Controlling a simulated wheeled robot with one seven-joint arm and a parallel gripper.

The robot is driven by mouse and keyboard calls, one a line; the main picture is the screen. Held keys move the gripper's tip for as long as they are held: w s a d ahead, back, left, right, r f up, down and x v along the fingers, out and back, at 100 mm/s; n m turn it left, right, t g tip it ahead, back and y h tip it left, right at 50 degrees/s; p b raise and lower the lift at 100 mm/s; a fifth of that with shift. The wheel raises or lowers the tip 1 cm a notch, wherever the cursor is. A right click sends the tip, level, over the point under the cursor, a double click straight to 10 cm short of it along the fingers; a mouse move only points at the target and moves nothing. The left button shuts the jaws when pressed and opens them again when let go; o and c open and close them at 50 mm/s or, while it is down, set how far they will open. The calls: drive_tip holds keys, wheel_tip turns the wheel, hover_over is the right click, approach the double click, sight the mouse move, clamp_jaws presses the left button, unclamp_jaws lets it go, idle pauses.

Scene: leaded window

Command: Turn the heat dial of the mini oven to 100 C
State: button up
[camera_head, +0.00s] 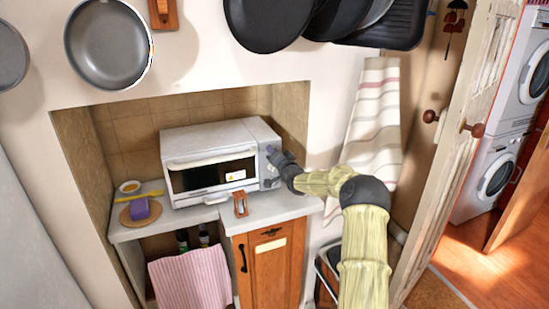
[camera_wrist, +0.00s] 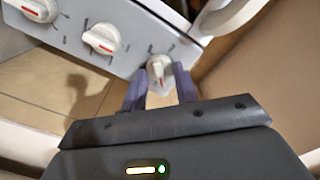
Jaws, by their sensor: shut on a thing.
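The mini oven (camera_head: 210,150) is white with a glass door and stands on the counter in the alcove. Its control panel is on the right side of its front. In the wrist view, the panel (camera_wrist: 130,25) has three white dials with red marks. My gripper (camera_wrist: 159,80) has its two fingers on either side of the end dial (camera_wrist: 158,66), shut on it. The middle dial (camera_wrist: 101,39) and the far dial (camera_wrist: 40,9) are free. In the head view, my gripper (camera_head: 273,155) is at the upper part of the panel and hides the dial there. The dial markings are too small to read.
The alcove's right wall is close beside my gripper. A striped towel (camera_head: 372,130) hangs right of the alcove, behind my arm. Pans hang above.

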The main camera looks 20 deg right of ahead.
drive_tip(key=m+b, duration=0.1)
drive_tip(key=m, duration=0.3)
drive_tip(key=shift+d+f+m+b, duration=0.1)
drive_tip(key=shift+m+b, duration=0.2)
drive_tip(key=shift+b, duration=0.1)
drive_tip(key=o, duration=0.9)
drive_tip(key=shift+o, duration=0.2)
drive_tip(key=shift+s, duration=0.1)
drive_tip(key=s+b, duration=0.3)
drive_tip(key=s, duration=1.4)
drive_tip(key=shift+s, duration=0.1)
